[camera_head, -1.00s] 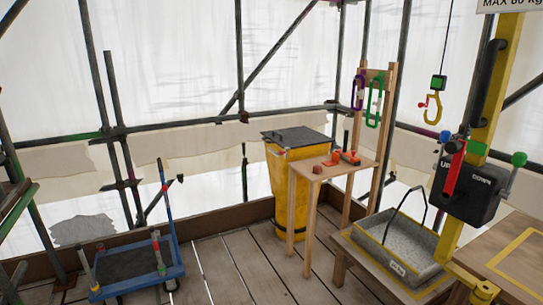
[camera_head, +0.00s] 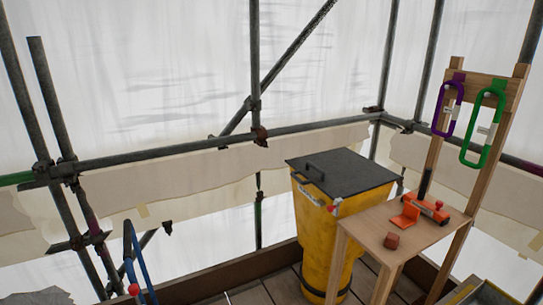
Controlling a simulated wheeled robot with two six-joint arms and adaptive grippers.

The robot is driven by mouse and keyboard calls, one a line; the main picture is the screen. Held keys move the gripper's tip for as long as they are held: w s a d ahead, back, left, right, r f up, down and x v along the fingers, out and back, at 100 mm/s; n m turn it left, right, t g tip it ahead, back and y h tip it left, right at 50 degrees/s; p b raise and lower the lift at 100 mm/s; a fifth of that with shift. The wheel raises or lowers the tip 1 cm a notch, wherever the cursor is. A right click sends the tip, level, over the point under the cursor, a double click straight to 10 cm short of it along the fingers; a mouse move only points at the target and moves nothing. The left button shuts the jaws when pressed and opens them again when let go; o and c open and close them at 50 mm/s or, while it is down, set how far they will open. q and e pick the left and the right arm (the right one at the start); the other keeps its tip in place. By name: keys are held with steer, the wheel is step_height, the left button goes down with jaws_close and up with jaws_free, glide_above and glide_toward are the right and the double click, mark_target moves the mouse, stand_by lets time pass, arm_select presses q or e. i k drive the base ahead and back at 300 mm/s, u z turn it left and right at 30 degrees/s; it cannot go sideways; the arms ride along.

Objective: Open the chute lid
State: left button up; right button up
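The chute is a tall yellow bin-like body (camera_head: 318,232) standing on the plank floor, a little right of the middle. Its dark grey, flat chute lid (camera_head: 345,178) lies shut over the top. A dark handle (camera_head: 314,172) stands up near the lid's left edge. A small pale label or latch (camera_head: 309,194) and a small red part (camera_head: 331,208) show just under the lid's front edge. Neither of my grippers is in view.
Purple (camera_head: 447,109) and green (camera_head: 483,124) carabiners hang above. A blue cart handle (camera_head: 133,255) is at lower left. Scaffold poles (camera_head: 190,152) run behind.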

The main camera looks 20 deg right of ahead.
mark_target(343, 173)
steer(key=z, duration=0.45)
steer(key=i, duration=1.9)
steer(key=z, duration=0.75)
